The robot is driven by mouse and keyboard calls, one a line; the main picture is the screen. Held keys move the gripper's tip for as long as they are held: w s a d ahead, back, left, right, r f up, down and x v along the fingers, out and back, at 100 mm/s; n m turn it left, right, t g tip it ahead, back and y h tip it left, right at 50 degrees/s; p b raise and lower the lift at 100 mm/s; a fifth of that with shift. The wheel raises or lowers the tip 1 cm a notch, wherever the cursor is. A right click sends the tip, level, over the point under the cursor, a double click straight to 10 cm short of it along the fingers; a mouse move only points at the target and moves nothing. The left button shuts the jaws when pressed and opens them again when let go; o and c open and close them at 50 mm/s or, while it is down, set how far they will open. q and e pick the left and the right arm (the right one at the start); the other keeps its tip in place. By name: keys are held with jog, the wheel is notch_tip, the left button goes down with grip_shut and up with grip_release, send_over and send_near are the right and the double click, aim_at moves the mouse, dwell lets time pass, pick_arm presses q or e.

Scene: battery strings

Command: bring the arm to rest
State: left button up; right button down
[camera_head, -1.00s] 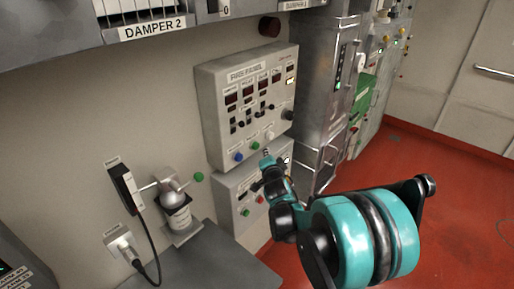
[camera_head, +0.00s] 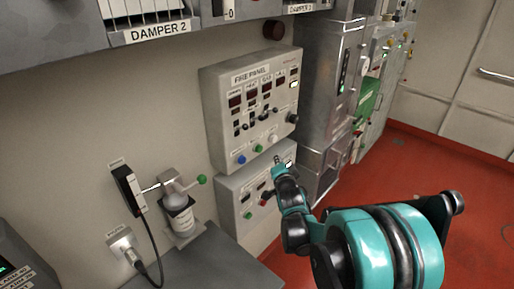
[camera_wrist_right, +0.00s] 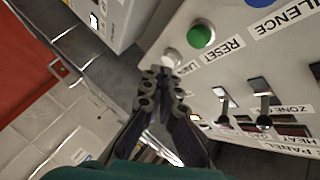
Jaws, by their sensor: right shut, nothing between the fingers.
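My right arm comes in from the lower right in the head view, teal and black. Its gripper (camera_head: 278,160) is small there, just below the lower edge of the fire panel (camera_head: 222,92). In the right wrist view the right gripper (camera_wrist_right: 165,72) is shut and empty. Its tips appear near a white button (camera_wrist_right: 172,57) beside the green reset button (camera_wrist_right: 201,36); I cannot tell whether they touch. My left gripper is not in view.
A lower control box (camera_head: 228,205) sits under the fire panel. A grey desk top (camera_head: 215,262) lies below. Red floor (camera_head: 420,165) is open at right.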

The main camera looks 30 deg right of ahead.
pick_arm(q)
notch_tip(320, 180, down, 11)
jog(key=b, duration=1)
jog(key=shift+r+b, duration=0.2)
jog(key=shift+b, duration=0.1)
pick_arm(e)
jog(key=s+a+f+n+g+y, duration=0.3)
jog(key=s+a+f+n, duration=0.5)
jog(key=s, duration=0.5)
jog(key=s+a+f+n+g+y, duration=0.2)
jog(key=s+a+f+n+g, duration=0.2)
jog(key=s+a+f+n, duration=0.4)
jog(key=s+a, duration=0.5)
jog(key=shift+s+a+y, duration=0.25)
jog(key=shift+s+y, duration=0.05)
jog(key=shift+y, duration=0.1)
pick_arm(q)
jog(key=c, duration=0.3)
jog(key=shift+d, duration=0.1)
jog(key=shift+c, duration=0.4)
pick_arm(e)
jog(key=shift+d, duration=0.1)
